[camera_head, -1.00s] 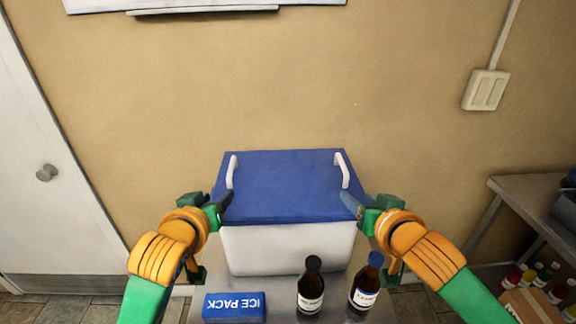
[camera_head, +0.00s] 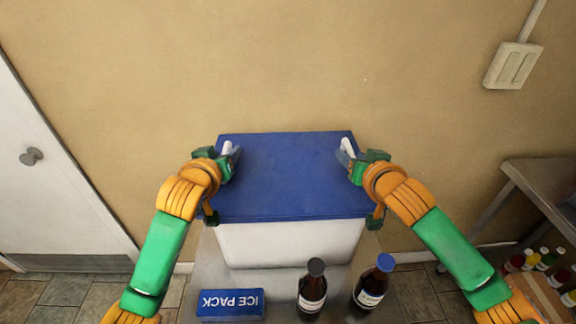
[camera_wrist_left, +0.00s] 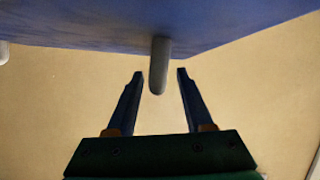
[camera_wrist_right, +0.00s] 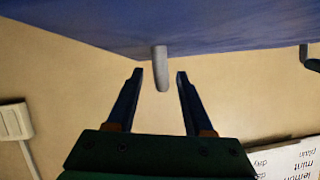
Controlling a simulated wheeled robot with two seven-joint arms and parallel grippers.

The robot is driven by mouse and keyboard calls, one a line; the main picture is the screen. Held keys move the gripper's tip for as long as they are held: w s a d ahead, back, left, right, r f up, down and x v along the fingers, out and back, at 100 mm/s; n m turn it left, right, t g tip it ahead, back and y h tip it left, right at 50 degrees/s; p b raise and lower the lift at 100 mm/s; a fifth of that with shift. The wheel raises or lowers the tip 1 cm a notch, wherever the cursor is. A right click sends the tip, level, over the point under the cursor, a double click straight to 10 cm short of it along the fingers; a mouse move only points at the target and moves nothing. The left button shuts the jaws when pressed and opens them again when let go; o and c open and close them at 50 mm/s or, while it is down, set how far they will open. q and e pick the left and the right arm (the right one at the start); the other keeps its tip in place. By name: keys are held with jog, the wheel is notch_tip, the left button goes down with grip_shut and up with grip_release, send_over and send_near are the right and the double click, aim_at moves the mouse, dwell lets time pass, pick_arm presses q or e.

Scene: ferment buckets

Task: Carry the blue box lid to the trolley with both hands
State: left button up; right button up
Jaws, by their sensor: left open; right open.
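The blue box lid (camera_head: 290,180) lies on the white box (camera_head: 290,244), with a white handle near each side. My left gripper (camera_head: 233,158) is open at the left handle (camera_head: 227,147). In the left wrist view that handle (camera_wrist_left: 160,65) stands between the two open fingers (camera_wrist_left: 160,75), with a gap on each side. My right gripper (camera_head: 345,158) is open at the right handle (camera_head: 348,147). In the right wrist view that handle (camera_wrist_right: 160,68) stands between the open fingers (camera_wrist_right: 159,77), touching neither. No trolley can be made out for certain.
A blue ice pack (camera_head: 231,304) and two dark bottles, one with a black cap (camera_head: 312,288) and one with a blue cap (camera_head: 371,284), stand in front of the box on a metal surface (camera_head: 275,285). A metal shelf (camera_head: 548,180) with small bottles is at right. The wall is behind.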

pick_arm(q)
jog(key=shift+w+f, duration=0.2)
jog(key=shift+w, duration=0.35)
pick_arm(e)
jog(key=shift+w+a+f, duration=0.15)
jog(key=shift+w, duration=0.4)
pick_arm(q)
jog(key=shift+s+r, duration=0.1)
pick_arm(e)
jog(key=shift+s, duration=0.1)
pick_arm(q)
grip_shut()
pick_arm(e)
grip_shut()
